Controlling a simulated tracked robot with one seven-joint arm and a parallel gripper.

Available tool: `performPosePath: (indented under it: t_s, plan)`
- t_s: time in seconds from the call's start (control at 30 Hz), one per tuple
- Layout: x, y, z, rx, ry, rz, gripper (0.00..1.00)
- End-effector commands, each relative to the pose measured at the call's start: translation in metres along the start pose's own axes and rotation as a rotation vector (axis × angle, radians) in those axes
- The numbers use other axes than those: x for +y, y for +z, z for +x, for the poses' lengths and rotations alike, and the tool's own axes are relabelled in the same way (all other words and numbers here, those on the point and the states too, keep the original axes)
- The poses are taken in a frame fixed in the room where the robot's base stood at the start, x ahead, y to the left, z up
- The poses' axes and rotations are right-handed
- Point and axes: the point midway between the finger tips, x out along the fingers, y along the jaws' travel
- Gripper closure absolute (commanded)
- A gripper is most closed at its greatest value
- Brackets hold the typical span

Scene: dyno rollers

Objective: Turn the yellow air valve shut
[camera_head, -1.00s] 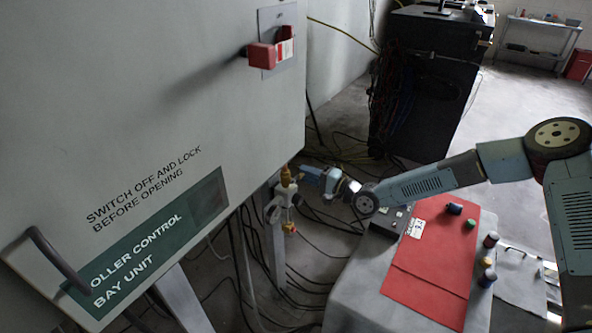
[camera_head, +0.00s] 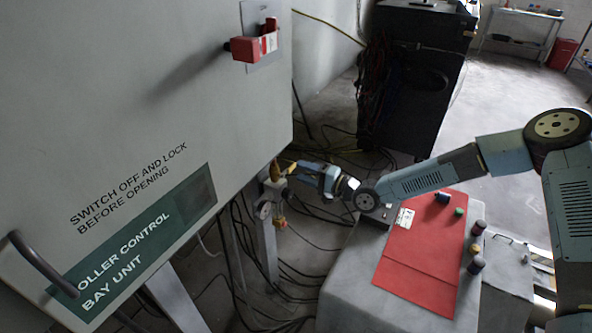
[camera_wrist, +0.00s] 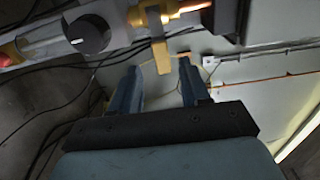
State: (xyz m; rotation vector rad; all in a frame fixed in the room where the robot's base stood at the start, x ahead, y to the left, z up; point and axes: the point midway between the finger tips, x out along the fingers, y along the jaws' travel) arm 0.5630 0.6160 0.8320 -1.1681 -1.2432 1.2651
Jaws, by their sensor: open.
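The yellow air valve (camera_wrist: 152,17) is at the top of the wrist view, on a pipe below the cabinet. Its flat yellow lever (camera_wrist: 161,56) points down toward my gripper (camera_wrist: 160,70). My gripper is open, and the lever's end lies between the two fingertips in the picture. I cannot tell whether either finger touches it. In the head view, my gripper (camera_head: 294,169) is right beside the valve (camera_head: 275,171), at its right. The fingers partly hide the lever there.
A round dark gauge or knob (camera_wrist: 88,33) sits on the pipe left of the valve. The grey cabinet (camera_head: 120,100) with a red switch (camera_head: 247,49) stands close by on the left. Loose cables lie below. A table with a red mat (camera_head: 425,255) is under my arm.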

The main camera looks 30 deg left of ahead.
Motion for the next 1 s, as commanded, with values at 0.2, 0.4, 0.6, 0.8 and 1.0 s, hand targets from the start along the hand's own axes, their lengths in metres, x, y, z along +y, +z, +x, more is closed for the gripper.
performPosePath:
  t_s: [0.2, 0.4, 0.6, 0.8, 1.0]
  plan:
    - [0.001, -0.001, -0.044, 0.003, 0.0, 0.002, 0.54]
    - [0.001, -0.001, -0.079, 0.003, 0.0, 0.002, 0.54]
    - [0.002, 0.0, -0.102, 0.003, 0.001, 0.003, 0.54]
    - [0.002, 0.0, -0.11, 0.004, 0.001, 0.003, 0.54]
    - [0.002, -0.001, -0.11, 0.004, 0.001, 0.002, 0.54]
